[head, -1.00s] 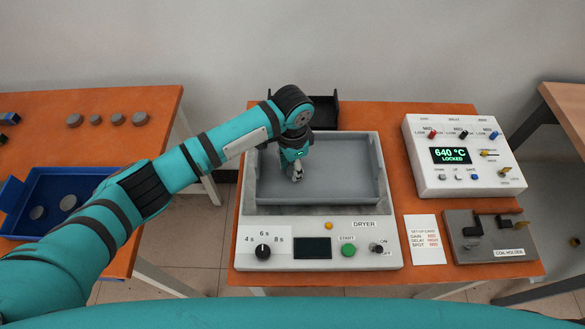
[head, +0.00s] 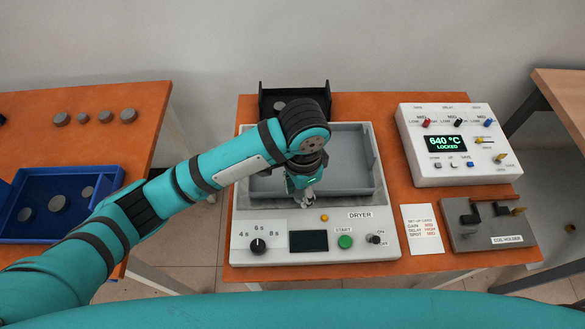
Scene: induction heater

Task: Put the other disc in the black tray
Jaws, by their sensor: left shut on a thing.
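The black tray (head: 322,99) stands at the back of the middle table, behind the dryer, partly hidden by my left arm. A grey disc (head: 279,106) lies in its left part. My left gripper (head: 306,201) points down over the front part of the dryer's grey basin (head: 347,178). It is shut on a disc, which is small and hard to make out between the fingers. I cannot tell whether the disc touches the basin floor. My right gripper is not in view.
The dryer (head: 310,247) has a dial, a display and a switch at its front. A white control box (head: 463,174) and a coil holder (head: 487,224) stand at the right. On the left table, a blue tray (head: 66,174) holds several discs and more stand behind it.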

